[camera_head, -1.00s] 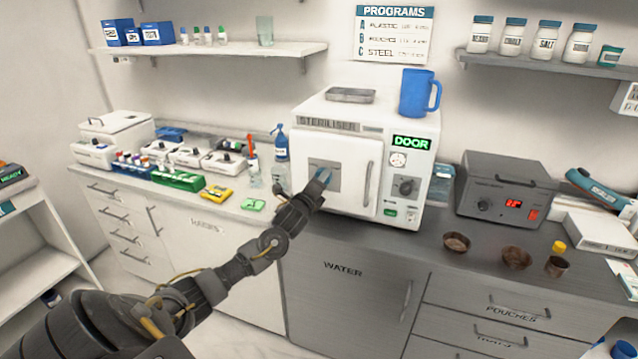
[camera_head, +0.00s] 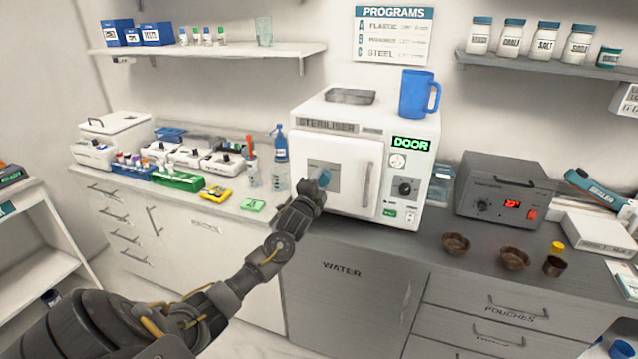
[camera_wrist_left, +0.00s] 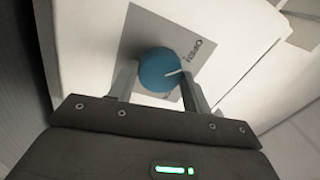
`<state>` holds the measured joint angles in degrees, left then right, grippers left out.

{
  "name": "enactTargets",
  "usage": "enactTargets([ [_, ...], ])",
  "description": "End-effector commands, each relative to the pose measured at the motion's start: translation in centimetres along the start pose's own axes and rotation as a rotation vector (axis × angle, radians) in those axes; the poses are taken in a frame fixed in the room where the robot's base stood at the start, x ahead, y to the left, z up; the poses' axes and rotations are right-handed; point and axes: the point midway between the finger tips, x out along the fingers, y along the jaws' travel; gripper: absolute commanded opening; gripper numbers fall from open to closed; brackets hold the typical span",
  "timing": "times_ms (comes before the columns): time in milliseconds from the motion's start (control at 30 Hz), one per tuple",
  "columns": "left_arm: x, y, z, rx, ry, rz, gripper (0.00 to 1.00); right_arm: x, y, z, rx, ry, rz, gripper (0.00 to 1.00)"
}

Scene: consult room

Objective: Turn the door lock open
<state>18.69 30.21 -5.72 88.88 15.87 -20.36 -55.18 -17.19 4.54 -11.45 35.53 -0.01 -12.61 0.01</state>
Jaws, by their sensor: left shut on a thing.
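The door lock is a round blue knob (camera_head: 324,178) on a grey plate on the front of the white steriliser (camera_head: 345,112). In the left wrist view the knob (camera_wrist_left: 160,72) shows a pale pointer line towards the right, near lettering on the plate (camera_wrist_left: 200,28). My left gripper (camera_head: 316,184) is at the knob. In the wrist view its two fingers (camera_wrist_left: 158,84) stand on either side of the knob, shut on it. The steriliser door is closed, with an upright handle (camera_head: 367,184). A green display reads DOOR (camera_head: 410,144). My right gripper is not in view.
A blue mug (camera_head: 416,95) and a metal tray (camera_head: 349,97) stand on the steriliser. A bottle (camera_head: 281,160) stands to its left, a grey heater box (camera_head: 503,190) to its right. Brown bowls (camera_head: 456,243) lie on the counter.

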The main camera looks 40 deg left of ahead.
Motion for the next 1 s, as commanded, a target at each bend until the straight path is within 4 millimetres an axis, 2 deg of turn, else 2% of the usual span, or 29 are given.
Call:
enactTargets([
  [600, 0.0, 0.0, 0.03, -0.037, -0.003, -0.001, 0.26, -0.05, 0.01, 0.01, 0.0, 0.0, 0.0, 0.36],
  [633, 0.0, 0.0, 0.03, -0.037, -0.003, -0.001, 0.53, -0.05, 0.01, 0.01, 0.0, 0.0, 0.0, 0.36],
  [767, 0.0, 0.0, 0.01, -0.036, -0.003, -0.001, 0.7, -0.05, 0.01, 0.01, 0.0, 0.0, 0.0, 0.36],
  [1000, 0.0, 0.0, -0.01, -0.035, -0.002, -0.001, 0.71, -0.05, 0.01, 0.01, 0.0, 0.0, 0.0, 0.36],
])
